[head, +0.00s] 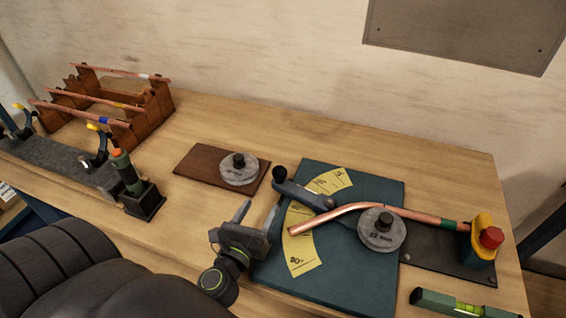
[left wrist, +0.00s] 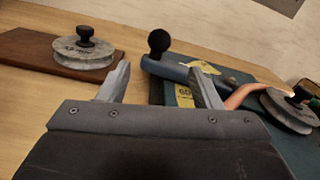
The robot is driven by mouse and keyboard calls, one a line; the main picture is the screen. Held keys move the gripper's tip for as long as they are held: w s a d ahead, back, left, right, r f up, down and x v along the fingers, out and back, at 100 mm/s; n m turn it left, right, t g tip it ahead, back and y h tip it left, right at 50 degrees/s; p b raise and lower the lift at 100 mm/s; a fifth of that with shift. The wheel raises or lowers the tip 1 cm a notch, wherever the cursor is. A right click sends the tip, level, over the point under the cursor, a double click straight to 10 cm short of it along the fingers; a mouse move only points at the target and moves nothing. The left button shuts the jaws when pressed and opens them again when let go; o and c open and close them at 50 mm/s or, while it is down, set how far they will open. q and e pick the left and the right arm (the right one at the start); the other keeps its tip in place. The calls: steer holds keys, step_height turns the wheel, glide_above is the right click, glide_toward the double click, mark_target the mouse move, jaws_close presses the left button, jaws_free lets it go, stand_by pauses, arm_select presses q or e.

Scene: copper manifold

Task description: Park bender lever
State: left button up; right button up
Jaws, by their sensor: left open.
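The bender lever (head: 304,195) is a blue-grey bar with a black ball knob (head: 279,173) at its far left end. It lies over the teal bender plate (head: 365,298) and its yellow angle scale (head: 301,254). A copper pipe (head: 350,208), slightly bent, runs past the grey round former (head: 382,231) marked 22 mm. My left gripper (head: 259,212) is open and empty, left of the lever and near the plate's left edge. In the left wrist view, the lever (left wrist: 175,70) and its knob (left wrist: 159,41) lie beyond the open fingers (left wrist: 162,82). My right gripper is not seen.
A spare grey former (head: 239,169) sits on a brown board (head: 192,164) behind the gripper. A yellow clamp with a red knob (head: 491,238) holds the pipe's right end. A green level (head: 460,304) lies front right. A wooden pipe rack (head: 152,110) stands back left.

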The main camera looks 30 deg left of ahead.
mark_target(282, 168)
arm_select(q)
steer(key=p+x, duration=0.2)
steer(key=x, duration=0.8)
steer(key=shift+w+a+r, duration=0.1)
steer(key=shift+w, duration=0.05)
steer(key=x, duration=0.4)
steer(key=shift+x, duration=0.8)
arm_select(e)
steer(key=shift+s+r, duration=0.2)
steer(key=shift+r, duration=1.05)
